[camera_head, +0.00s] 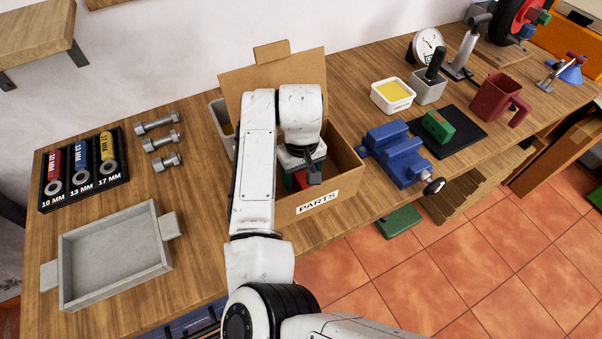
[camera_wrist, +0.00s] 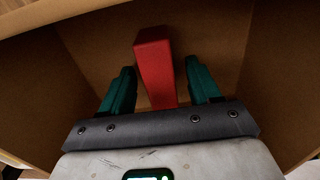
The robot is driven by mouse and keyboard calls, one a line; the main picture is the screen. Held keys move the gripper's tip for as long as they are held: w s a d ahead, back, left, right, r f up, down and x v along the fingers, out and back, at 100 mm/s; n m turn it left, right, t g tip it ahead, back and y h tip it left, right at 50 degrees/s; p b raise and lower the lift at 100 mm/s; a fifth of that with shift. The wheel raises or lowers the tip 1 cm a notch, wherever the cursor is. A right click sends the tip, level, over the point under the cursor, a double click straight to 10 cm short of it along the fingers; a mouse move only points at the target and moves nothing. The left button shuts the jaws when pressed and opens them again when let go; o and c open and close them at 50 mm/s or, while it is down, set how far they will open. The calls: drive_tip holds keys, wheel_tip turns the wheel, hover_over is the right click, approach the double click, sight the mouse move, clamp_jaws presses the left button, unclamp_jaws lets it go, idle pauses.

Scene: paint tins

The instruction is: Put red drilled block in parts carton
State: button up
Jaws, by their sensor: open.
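The parts carton (camera_head: 318,203) is an open cardboard box with a "PARTS" label, standing on the workbench; its brown inner walls fill the wrist view (camera_wrist: 228,40). My gripper (camera_wrist: 160,68) is inside the carton with its two dark green fingers apart. The red block (camera_wrist: 155,60) lies between the fingers inside the carton, with gaps visible on both sides. No drilled hole can be made out on it. In the head view my arm covers much of the carton, and only a bit of the red block (camera_head: 300,180) shows below my gripper (camera_head: 305,165).
A blue vise (camera_head: 397,152) stands right of the carton, beside a green block (camera_head: 437,126) on a black mat. A grey tray (camera_head: 115,254), several bolts (camera_head: 162,141) and a labelled socket rack (camera_head: 83,168) lie to the left. The carton's flap (camera_head: 245,85) stands up behind.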

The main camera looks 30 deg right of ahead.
sight(302, 174)
drive_tip(key=shift+r, duration=0.1)
wheel_tip(302, 174, up, 12)
idle(0.5)
drive_tip(key=shift+d, duration=0.1)
